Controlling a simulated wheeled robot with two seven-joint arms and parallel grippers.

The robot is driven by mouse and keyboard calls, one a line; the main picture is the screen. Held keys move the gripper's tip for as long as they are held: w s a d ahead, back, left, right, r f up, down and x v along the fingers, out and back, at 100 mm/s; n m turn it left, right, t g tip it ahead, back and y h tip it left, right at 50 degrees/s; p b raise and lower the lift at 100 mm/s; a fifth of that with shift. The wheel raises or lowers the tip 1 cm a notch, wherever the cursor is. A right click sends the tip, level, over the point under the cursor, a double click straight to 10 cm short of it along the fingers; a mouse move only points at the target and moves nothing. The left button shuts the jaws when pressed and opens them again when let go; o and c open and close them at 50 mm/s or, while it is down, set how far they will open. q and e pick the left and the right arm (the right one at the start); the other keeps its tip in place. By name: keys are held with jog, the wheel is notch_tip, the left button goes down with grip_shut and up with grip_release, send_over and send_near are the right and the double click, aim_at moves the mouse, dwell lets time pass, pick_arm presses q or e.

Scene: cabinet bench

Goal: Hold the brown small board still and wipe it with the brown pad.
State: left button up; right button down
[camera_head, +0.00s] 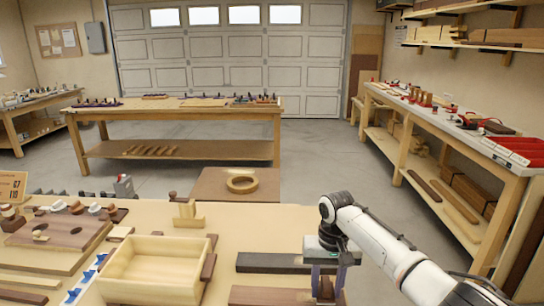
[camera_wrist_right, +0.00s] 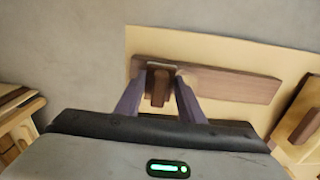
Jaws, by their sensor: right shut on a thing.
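The brown small board (camera_head: 268,296) lies flat at the bottom edge of the head view, on the near part of the bench; it also shows as a long brown strip in the right wrist view (camera_wrist_right: 232,84). My right gripper (camera_head: 328,284) points down over the board's right part. It is shut on a small brown block, the brown pad (camera_wrist_right: 159,90), which sits between the fingers against or just above the board; contact is hard to tell. My left gripper is not in view.
A dark board (camera_head: 275,262) lies just beyond. A light wooden box (camera_head: 150,283) stands open to the left. A brown panel with a wooden ring (camera_head: 242,182) is at the back edge. Bare bench top (camera_head: 255,230) lies between them.

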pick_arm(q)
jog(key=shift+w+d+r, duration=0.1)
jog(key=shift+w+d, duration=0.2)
pick_arm(e)
jog(key=shift+s+d, duration=0.1)
jog(key=shift+d, duration=1.55)
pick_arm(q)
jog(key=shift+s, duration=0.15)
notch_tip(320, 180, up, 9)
pick_arm(e)
notch_tip(320, 180, up, 8)
dwell(0.4)
jog(key=shift+r, duration=0.1)
